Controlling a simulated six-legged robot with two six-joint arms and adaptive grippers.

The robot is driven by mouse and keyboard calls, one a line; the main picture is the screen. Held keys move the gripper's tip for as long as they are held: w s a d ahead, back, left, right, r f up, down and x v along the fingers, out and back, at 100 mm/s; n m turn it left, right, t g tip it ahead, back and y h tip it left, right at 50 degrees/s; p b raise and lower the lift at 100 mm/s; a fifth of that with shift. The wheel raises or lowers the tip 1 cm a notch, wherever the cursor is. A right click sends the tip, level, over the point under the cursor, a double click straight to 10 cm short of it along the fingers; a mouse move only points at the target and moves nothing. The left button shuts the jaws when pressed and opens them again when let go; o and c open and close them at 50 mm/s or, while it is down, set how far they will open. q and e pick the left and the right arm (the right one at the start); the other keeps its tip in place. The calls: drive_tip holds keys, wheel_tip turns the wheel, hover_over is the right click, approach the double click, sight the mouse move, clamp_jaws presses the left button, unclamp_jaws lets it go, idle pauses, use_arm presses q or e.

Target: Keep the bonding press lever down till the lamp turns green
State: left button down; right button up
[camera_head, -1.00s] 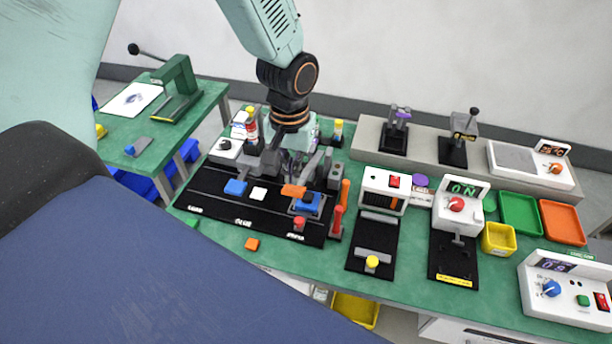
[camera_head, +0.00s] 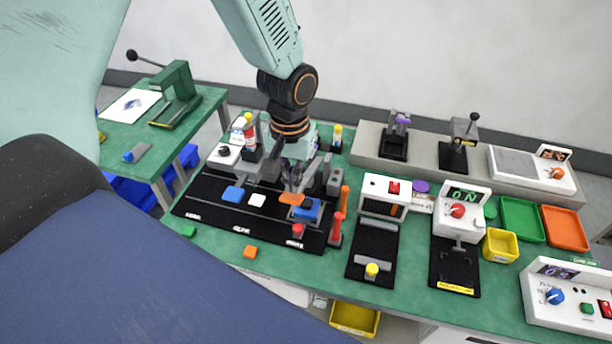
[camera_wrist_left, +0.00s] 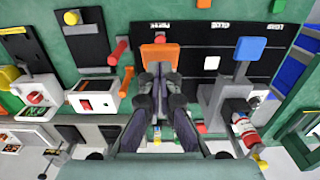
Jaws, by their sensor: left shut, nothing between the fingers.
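The bonding press appears to be the grey station at the right end of the black strip, with an orange lever pad (camera_head: 291,198) above a blue block (camera_head: 308,213). My left gripper (camera_head: 293,186) is shut and empty, its fingertips at the orange pad. In the left wrist view the shut fingers (camera_wrist_left: 160,70) end at the rear edge of the orange pad (camera_wrist_left: 160,53); I cannot tell whether they press on it. A small red round piece (camera_head: 298,230) sits before the press; I cannot tell whether it is the lamp. No lit green lamp shows there. My right gripper is out of view.
Left of the press, a blue pad (camera_head: 233,194) and a white square (camera_head: 257,200) are on the strip. Red (camera_head: 336,230) and orange (camera_head: 344,199) handles stand close at its right. A white box (camera_head: 385,195) with a red switch is beyond.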

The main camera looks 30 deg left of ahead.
use_arm(q)
drive_tip(key=shift+s+r, duration=0.1)
drive_tip(key=shift+s, duration=0.2)
drive_tip(key=shift+w, duration=0.25)
drive_tip(key=shift+f, duration=0.25)
drive_tip(key=shift+s+f, duration=0.2)
drive_tip(key=shift+f, duration=0.05)
drive_tip(key=shift+f+b, duration=0.15)
drive_tip(key=shift+b, duration=0.15)
